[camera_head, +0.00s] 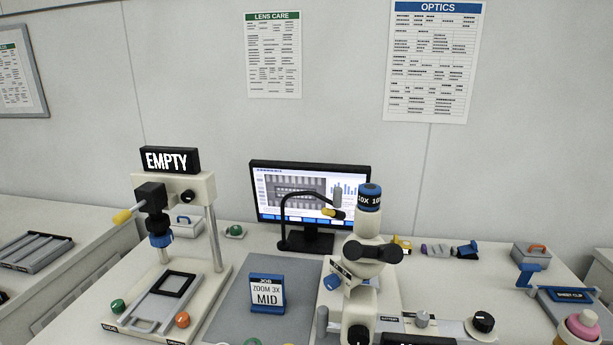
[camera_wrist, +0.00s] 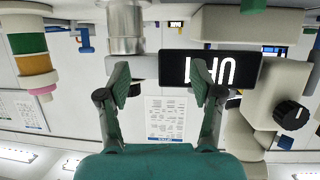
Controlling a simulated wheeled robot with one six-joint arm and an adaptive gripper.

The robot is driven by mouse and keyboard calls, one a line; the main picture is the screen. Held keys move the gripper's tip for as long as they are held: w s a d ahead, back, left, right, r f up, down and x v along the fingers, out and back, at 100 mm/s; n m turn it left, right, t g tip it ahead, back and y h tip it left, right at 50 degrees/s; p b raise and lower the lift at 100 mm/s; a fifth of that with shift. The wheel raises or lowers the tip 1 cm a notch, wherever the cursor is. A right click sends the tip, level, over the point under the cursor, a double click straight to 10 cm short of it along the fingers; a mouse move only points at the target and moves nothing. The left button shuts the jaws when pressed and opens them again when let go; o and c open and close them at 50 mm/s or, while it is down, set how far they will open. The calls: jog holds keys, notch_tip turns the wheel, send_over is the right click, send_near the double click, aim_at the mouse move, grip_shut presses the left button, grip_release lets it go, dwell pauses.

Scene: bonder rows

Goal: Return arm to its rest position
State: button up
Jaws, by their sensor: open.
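My gripper (camera_wrist: 162,86) shows in the wrist view with its two dark green fingers spread wide apart. Nothing is between the fingertips. Past them is a black display box (camera_wrist: 222,68) with white characters that appear upside down, partly covered by the right finger. A silver cylinder (camera_wrist: 126,28) is at the top, behind the left finger. I cannot tell how far the fingers are from these things. My arm and gripper do not show in the head view.
A microscope (camera_head: 366,270), a stand with an EMPTY sign (camera_head: 170,160), a monitor (camera_head: 310,190) and a ZOOM 3X MID card (camera_head: 267,293) stand on the bench. In the wrist view, a banded bottle (camera_wrist: 32,58) is at left and a black knob (camera_wrist: 291,115) at right.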

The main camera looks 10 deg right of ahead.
jog(key=s+a+f+n+t+y, duration=0.1)
jog(key=s+a+f, duration=0.3)
jog(key=s+a, duration=0.15)
jog(key=s+a+f+n+y, duration=0.1)
jog(key=s+a+f+y, duration=0.1)
jog(key=s+a+f, duration=0.35)
jog(key=s+a+r+n+y, duration=0.1)
jog(key=s, duration=0.8)
jog(key=s+a+r+t+y, duration=0.1)
jog(key=s, duration=0.8)
jog(key=shift+s+a+r+n, duration=0.25)
jog(key=shift+s+n, duration=0.15)
